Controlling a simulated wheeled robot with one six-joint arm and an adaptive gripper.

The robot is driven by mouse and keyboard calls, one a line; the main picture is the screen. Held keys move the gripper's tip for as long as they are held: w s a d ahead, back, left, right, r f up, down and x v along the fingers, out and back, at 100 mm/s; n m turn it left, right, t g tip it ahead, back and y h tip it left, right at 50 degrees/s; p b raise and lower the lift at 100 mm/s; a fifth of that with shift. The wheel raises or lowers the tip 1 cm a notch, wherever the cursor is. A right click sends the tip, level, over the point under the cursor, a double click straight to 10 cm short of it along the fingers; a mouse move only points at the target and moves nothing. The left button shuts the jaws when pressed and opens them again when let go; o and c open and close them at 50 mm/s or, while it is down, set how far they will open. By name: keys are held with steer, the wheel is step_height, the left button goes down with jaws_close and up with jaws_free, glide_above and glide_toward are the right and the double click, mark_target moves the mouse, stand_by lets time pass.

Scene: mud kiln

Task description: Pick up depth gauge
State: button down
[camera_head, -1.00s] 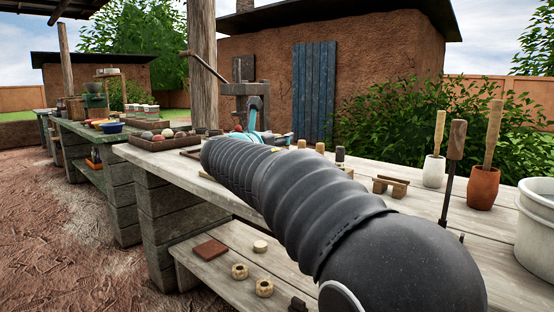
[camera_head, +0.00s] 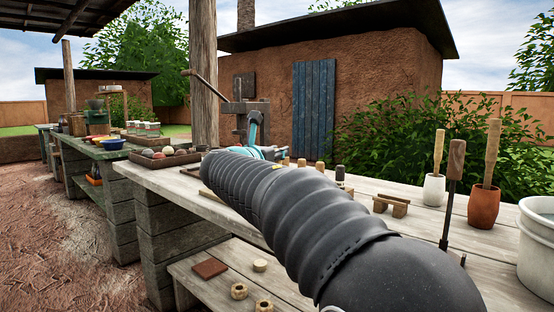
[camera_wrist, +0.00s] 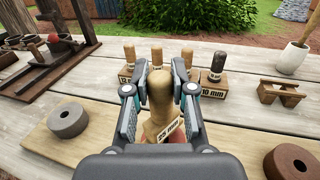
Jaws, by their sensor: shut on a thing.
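A wooden depth gauge (camera_wrist: 160,90) with a rounded top stands between my fingers in the wrist view, roughly upright. My gripper (camera_wrist: 160,72) is shut on this gauge, with one finger on each side. The gauge's lower end is hidden behind my gripper body, so I cannot tell whether it touches the plank. In the head view my own arm hides the gripper and the held gauge.
Behind stand several similar gauges in wooden blocks, one dark-topped (camera_wrist: 217,66). A small wooden stand (camera_wrist: 283,91) is to the right. A grey ring (camera_wrist: 68,119) lies left and a brown ring (camera_wrist: 291,163) right. The bench (camera_head: 411,217) also holds a white bucket (camera_head: 538,240).

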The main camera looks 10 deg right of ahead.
step_height(320, 180, up, 4)
steer(key=shift+s+d+f+p, duration=0.1)
steer(key=shift+d+f+p, duration=0.1)
steer(key=shift+p, duration=0.2)
steer(key=s+d+r, duration=0.6)
steer(key=d, duration=0.3)
steer(key=shift+s+d+p, duration=0.15)
steer(key=shift+p, duration=0.3)
